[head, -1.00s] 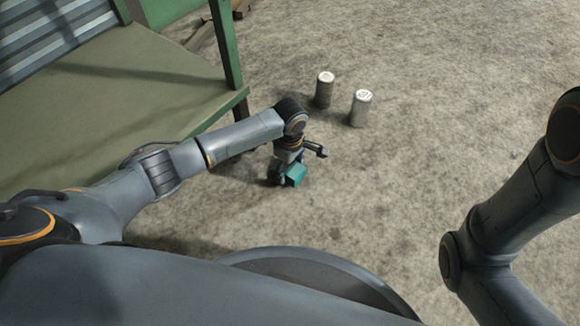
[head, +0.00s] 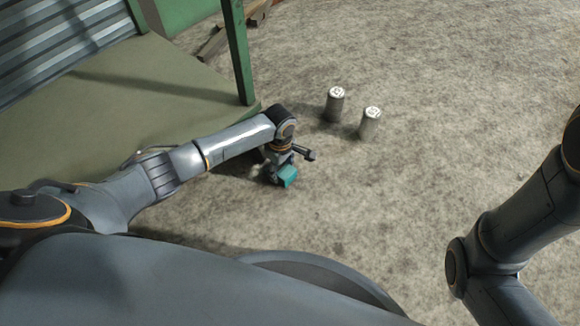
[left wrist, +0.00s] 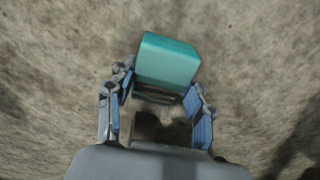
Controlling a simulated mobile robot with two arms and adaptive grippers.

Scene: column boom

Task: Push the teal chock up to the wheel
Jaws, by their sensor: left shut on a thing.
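The teal chock (head: 287,177) is a small block low over or on the concrete floor, near the green table's corner. It also shows in the left wrist view (left wrist: 168,58), between the blue-padded fingers and reaching beyond them. My left gripper (head: 279,171) points down and is shut on the chock; its fingers also show in the left wrist view (left wrist: 159,82). Whether the chock touches the floor is hard to tell. I see no wheel in either view. My right arm is at the right edge, but its gripper is out of view.
Two grey cans with pale tops, a left one (head: 334,104) and a right one (head: 370,122), stand on the floor beyond my left gripper. The floor on the right is clear.

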